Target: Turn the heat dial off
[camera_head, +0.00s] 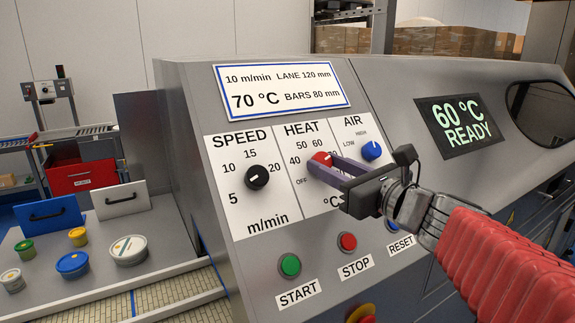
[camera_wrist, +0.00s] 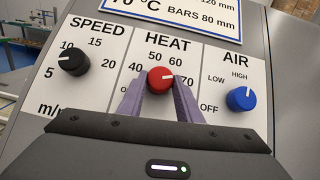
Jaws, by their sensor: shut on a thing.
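The red heat dial (camera_head: 321,159) sits on the white HEAT label of the grey control panel, between the speed and air dials. My gripper (camera_head: 330,168) is shut on it, one purple finger on each side. In the wrist view the heat dial (camera_wrist: 161,76) shows between the fingertips of my gripper (camera_wrist: 160,84).
The black speed dial (camera_head: 256,177) is to the left and the blue air dial (camera_head: 371,150) close to the right. Green start (camera_head: 290,265) and red stop (camera_head: 347,242) buttons lie below. A screen (camera_head: 460,124) reads 60 °C READY. Tubs stand at the far left.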

